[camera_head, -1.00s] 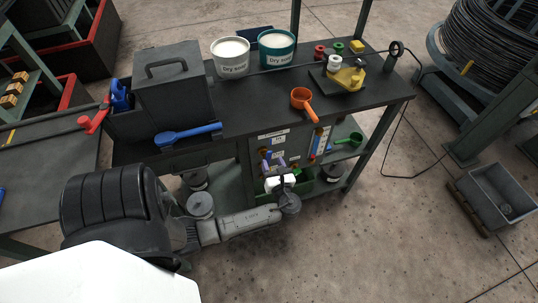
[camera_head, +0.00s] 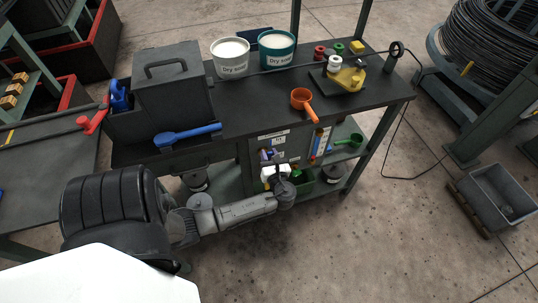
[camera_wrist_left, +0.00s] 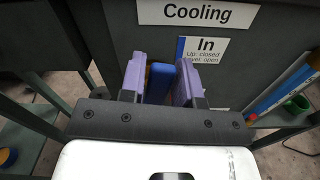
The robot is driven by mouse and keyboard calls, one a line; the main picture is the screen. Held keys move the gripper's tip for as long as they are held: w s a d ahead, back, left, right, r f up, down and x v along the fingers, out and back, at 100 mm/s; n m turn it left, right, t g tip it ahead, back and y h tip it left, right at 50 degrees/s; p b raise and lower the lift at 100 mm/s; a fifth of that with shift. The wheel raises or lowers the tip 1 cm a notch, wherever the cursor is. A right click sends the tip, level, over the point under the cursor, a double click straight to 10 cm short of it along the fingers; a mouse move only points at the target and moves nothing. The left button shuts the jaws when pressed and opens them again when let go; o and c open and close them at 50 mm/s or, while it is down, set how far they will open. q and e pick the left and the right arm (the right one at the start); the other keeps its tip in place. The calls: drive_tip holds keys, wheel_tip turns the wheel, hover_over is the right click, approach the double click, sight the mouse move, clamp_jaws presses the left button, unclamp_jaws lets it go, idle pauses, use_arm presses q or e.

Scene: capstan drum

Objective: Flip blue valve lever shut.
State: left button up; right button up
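The blue valve lever (camera_wrist_left: 161,80) shows in the left wrist view, in front of the dark panel under the "Cooling" sign and beside the "In" label (camera_wrist_left: 203,50), which reads "Up: closed". My left gripper (camera_wrist_left: 161,84) has its two purple fingers apart, one on each side of the lever. Small gaps seem to show, but I cannot tell whether either finger touches it. In the head view the left gripper (camera_head: 270,155) is at the panel below the bench's front edge, and the lever is largely hidden there. My right gripper is not in view.
An orange scoop (camera_head: 302,99) lies near the bench's front edge, its handle toward the edge. A blue-and-red strip (camera_head: 320,142) is on the panel's right. A green scoop (camera_head: 347,143) is on the lower shelf. The floor in front is clear.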

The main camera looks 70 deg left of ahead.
use_arm(q)
clamp_jaws()
drive_tip(key=shift+s+r+n+p, duration=0.25)
drive_tip(key=shift+n+p, duration=0.15)
drive_tip(key=shift+p, duration=0.45)
drive_tip(key=shift+s+f+n+p, duration=0.15)
drive_tip(key=shift+n+p, duration=0.4)
drive_tip(key=shift+n, duration=0.05)
drive_tip(key=shift+o, duration=2)
unclamp_jaws()
